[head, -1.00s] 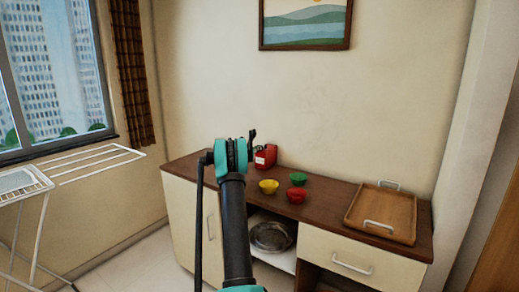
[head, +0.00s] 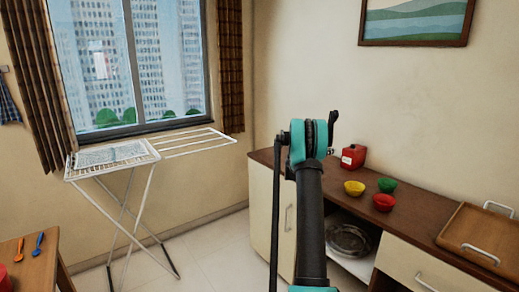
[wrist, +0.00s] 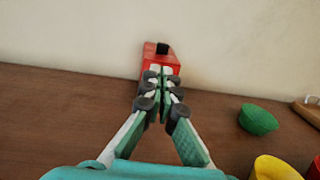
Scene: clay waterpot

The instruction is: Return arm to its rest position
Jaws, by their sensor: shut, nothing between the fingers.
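My arm (head: 310,215) stands raised in front of the brown-topped cabinet in the head view, its teal joint (head: 297,141) level with the counter's left end. My gripper (wrist: 160,78) shows in the wrist view with its two fingers together and nothing between them. Behind the fingertips is a red container with a black cap (wrist: 162,49), partly hidden by them; I cannot tell whether they touch it. The same red container (head: 353,157) stands on the counter in the head view.
Yellow (head: 354,188), green (head: 387,185) and red (head: 383,202) bowls stand on the counter (head: 425,204). A wooden tray (head: 470,240) lies at right. A drying rack (head: 130,205) stands under the window. A table with spoons (head: 30,262) is at lower left. Floor between them is clear.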

